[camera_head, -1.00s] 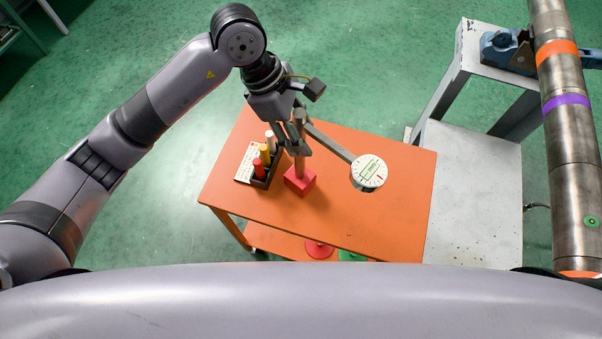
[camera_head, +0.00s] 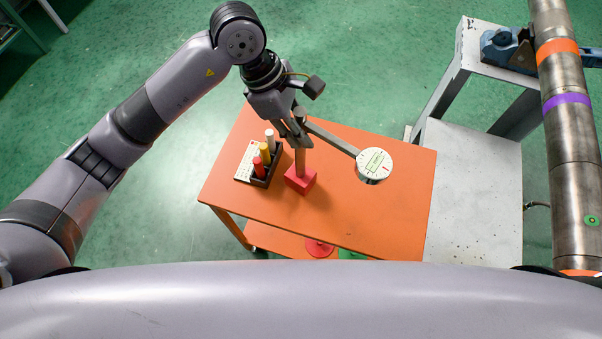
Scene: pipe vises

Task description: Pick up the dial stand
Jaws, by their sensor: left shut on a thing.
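My right gripper is not in view.
A dark rack (camera_head: 262,178) with red, yellow and white pegs stands close left of the base, beside a white card (camera_head: 246,161). The right of the tabletop is clear. A steel pipe (camera_head: 567,150) and blue vise (camera_head: 507,45) are at the right.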

